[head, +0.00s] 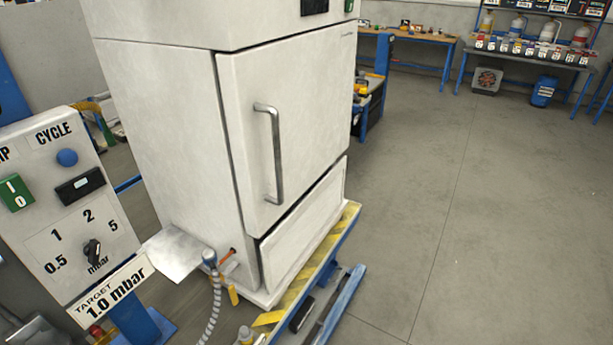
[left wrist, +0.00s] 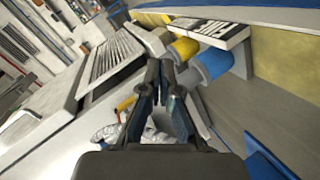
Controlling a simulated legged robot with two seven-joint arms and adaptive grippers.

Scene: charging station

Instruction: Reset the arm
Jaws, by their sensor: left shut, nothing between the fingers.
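My left gripper (left wrist: 165,68) shows in the left wrist view, pointing up the picture, with its dark fingers shut and nothing between them. Blue and yellow cylindrical parts (left wrist: 208,64) and a pale plate with dark lettering (left wrist: 205,30) are seen beyond the fingertips; I cannot tell how far off they are. In the head view I cannot make out the left gripper clearly. My right gripper is in neither view.
A tall white cabinet (head: 292,105) with a closed, handled door stands at the centre. A control panel (head: 85,225) with a knob (head: 93,252) and a "TARGET 1.0 mbar" label is at left. A hose (head: 214,305) hangs near the cabinet's base. The floor at right (head: 480,220) is clear.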

